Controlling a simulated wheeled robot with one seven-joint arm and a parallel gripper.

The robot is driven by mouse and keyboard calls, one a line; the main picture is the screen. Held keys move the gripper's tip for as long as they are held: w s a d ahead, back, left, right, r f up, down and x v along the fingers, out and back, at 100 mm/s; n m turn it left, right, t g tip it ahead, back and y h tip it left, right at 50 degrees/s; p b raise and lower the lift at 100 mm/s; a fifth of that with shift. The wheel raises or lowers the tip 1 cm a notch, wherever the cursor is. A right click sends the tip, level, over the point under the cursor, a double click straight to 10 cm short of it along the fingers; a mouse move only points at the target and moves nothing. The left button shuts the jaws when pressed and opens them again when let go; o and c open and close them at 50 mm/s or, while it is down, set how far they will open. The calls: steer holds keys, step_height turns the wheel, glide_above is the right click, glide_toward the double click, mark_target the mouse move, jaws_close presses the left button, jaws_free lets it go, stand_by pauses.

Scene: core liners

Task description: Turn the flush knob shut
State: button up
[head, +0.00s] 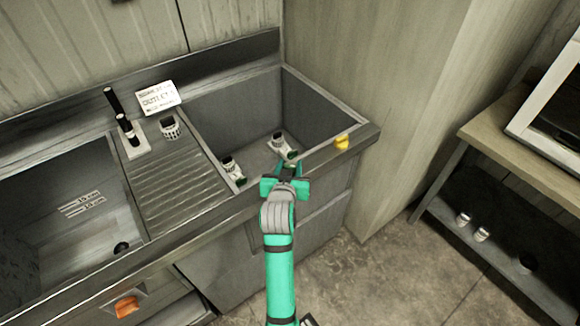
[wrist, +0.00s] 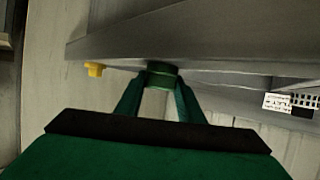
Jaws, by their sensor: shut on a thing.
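My gripper (head: 287,166) reaches the front rim of the right basin. In the wrist view, my gripper's fingers (wrist: 161,80) converge on a small dark green knob-like piece (wrist: 163,69) just at the rim's edge. The fingers are shut on it and hide much of it; its turn angle cannot be told. A yellow knob (head: 342,141) sits on the front rim to the right of my gripper, apart from it. It also shows in the wrist view (wrist: 94,69), at left. An orange knob (head: 126,305) is on the front panel at far left. No readable label marks the flush knob.
The right basin (head: 230,110) holds two small capped fittings (head: 280,143). A ribbed drainboard (head: 180,190) carries a black-handled fitting (head: 128,130) and a white card (head: 158,98). A wooden bench (head: 530,165) stands at right. The floor (head: 400,270) between is clear.

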steer(key=m+g+h, duration=0.1)
steer(key=m+h, duration=0.2)
steer(key=m+g+h, duration=0.1)
steer(key=m+h, duration=0.2)
steer(key=shift+w+a+r, duration=0.1)
steer(key=shift+a, duration=0.1)
steer(key=shift+m+g+h, duration=1)
steer(key=shift+g+h, duration=0.1)
steer(key=shift+h, duration=0.1)
steer(key=shift+d+m+g+h, duration=0.2)
steer(key=shift+m+g+h, duration=0.3)
steer(key=shift+m+g, duration=0.15)
steer(key=o, duration=1.1)
steer(key=shift+c, duration=0.2)
steer(key=v, duration=1)
steer(key=shift+s+a, duration=0.25)
